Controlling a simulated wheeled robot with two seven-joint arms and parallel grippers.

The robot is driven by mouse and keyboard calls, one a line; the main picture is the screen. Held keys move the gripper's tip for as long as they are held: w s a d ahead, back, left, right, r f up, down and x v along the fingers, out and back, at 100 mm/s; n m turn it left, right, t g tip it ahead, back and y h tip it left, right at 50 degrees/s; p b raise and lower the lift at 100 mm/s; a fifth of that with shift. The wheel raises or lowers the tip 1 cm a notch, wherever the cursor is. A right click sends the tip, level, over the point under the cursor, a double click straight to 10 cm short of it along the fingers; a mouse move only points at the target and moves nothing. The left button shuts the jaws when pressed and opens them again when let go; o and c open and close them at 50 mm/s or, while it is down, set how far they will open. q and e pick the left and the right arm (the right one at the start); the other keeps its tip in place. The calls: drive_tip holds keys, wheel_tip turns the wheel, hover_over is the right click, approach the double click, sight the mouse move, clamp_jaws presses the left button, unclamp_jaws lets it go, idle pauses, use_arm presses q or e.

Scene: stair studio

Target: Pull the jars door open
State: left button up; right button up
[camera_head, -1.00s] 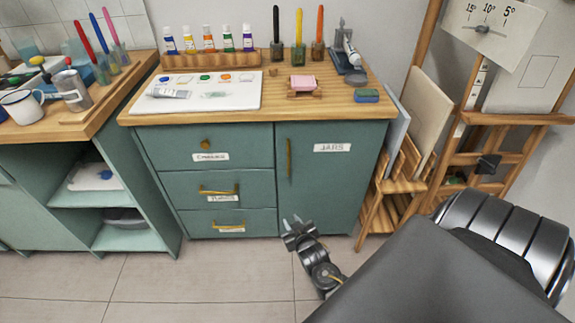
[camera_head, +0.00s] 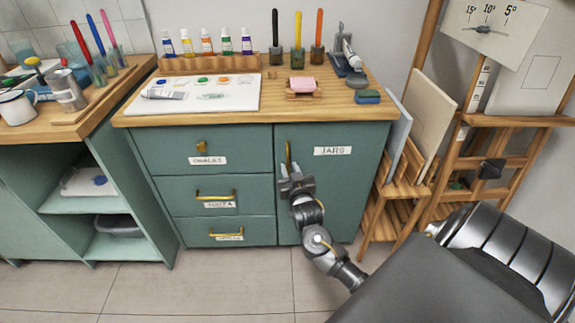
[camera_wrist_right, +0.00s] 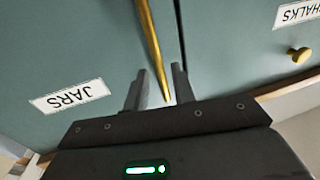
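The jars door (camera_head: 336,190) is a green cabinet door with a white JARS label (camera_head: 332,151). It is shut, flush with the drawers at its left. Its vertical brass handle (camera_head: 288,155) is near the door's left edge. My right gripper (camera_head: 289,168) is at the lower end of the handle in the head view. In the right wrist view the handle (camera_wrist_right: 152,45) runs down toward the gap between the two fingers (camera_wrist_right: 162,88), which are apart. I cannot tell whether they touch it. My left gripper is not in view.
Three drawers (camera_head: 207,181) with brass pulls are left of the door. The wooden worktop (camera_head: 300,110) above holds paints and brushes. A wooden rack with boards (camera_head: 402,180) and an easel (camera_head: 490,165) stand at the right. The tiled floor (camera_head: 200,290) in front is clear.

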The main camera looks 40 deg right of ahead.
sight(288, 165)
drive_tip(key=shift+x, duration=1.6)
clamp_jaws()
